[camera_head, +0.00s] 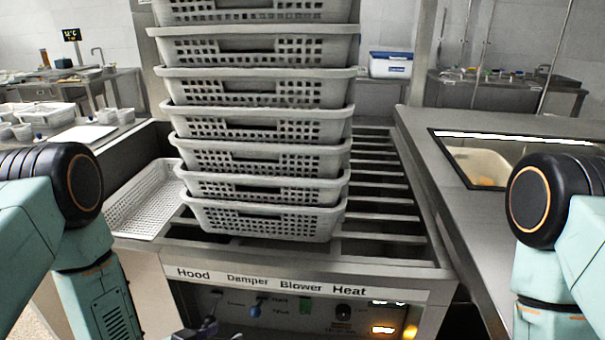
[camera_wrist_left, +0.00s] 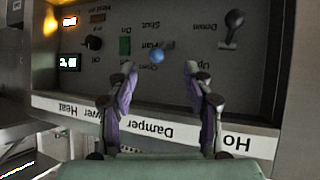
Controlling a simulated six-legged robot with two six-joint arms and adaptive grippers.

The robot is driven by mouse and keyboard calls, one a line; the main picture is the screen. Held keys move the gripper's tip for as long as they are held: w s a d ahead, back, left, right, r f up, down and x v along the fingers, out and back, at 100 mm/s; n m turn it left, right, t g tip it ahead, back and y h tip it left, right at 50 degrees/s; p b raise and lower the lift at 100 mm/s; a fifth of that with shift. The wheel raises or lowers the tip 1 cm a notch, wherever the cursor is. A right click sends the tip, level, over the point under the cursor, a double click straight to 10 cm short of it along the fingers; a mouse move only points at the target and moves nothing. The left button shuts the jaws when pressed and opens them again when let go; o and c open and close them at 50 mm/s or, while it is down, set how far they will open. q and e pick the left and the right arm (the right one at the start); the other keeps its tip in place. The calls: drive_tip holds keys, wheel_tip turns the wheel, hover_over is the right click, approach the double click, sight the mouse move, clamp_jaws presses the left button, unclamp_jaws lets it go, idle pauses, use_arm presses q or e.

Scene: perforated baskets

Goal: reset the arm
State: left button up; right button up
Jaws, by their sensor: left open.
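My left arm (camera_head: 60,230) comes in from the left in the head view and bends down past the front of the steel unit. In the left wrist view, which is upside down, my left gripper (camera_wrist_left: 162,80) is open and empty, its two purple-grey fingers apart before the control panel. The blue damper knob (camera_wrist_left: 158,54) lies between and beyond the fingertips; I cannot tell the exact distance. The hood lever (camera_wrist_left: 231,32) is to the right of the fingers. My right arm (camera_head: 555,230) stands at the right edge of the head view; its gripper is out of view.
A tall stack of white perforated baskets (camera_head: 262,222) stands on the slatted unit. Another basket (camera_head: 147,200) lies to its left. The panel has a green switch (camera_head: 305,306), a black knob (camera_head: 343,312) and lit orange lights. A steel counter (camera_head: 430,150) is close at right.

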use_arm(q)
drive_tip(key=s+a+f+n+g+y, duration=0.1)
drive_tip(key=s+g, duration=0.4)
drive_tip(key=s, duration=0.9)
drive_tip(key=s+f+n+g+y, duration=0.2)
drive_tip(key=s+g, duration=0.3)
drive_tip(key=s, duration=0.9)
drive_tip(key=shift+a+f+n+y, duration=0.35)
drive_tip(key=shift+f+n+y, duration=0.05)
drive_tip(key=shift+f+y, duration=0.3)
drive_tip(key=shift+w, duration=0.15)
